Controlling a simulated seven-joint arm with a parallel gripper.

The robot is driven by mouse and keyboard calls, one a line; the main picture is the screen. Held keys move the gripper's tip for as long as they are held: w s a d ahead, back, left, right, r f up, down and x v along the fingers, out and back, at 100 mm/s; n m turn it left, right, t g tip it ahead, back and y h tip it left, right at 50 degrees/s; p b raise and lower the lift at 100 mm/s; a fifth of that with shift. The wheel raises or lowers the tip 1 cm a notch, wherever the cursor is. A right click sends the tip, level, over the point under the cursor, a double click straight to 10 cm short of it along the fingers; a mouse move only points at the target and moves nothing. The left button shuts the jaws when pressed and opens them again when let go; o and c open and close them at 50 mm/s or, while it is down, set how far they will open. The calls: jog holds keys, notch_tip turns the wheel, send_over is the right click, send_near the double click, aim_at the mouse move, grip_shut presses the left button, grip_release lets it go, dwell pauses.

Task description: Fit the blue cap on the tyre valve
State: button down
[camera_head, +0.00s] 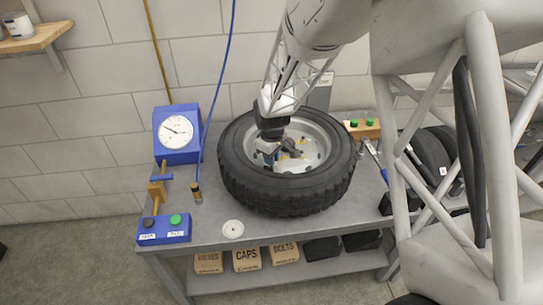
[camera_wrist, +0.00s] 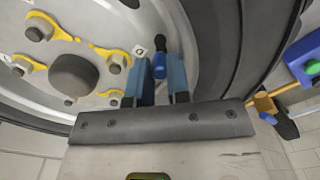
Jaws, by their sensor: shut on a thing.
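The tyre (camera_head: 285,197) lies on its side on the grey bench, with its rim facing up. My gripper (camera_head: 268,152) reaches down into the rim near its left side. In the wrist view my gripper (camera_wrist: 158,78) is shut on the small blue cap (camera_wrist: 159,66), which sits between the two fingertips. The black tyre valve (camera_wrist: 160,43) stands right beyond the cap, in line with it. The cap and valve look touching or nearly so; I cannot tell whether the cap is seated. In the head view my gripper hides the cap and valve.
Yellow-marked wheel nuts (camera_wrist: 37,33) and a dark hub (camera_wrist: 77,75) lie beside my fingers. A blue gauge (camera_head: 178,133), a blue button box (camera_head: 164,230) and a white disc (camera_head: 232,229) are on the bench. A wooden block with green pieces (camera_head: 362,129) stands right of the tyre.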

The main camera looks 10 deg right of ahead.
jog(key=shift+f, duration=0.1)
jog(key=c, duration=1)
grip_release()
jog(key=shift+o, duration=0.5)
jog(key=shift+r, duration=0.25)
jog(key=shift+c, duration=0.2)
jog(key=o, duration=0.3)
jog(key=shift+r, duration=3.75)
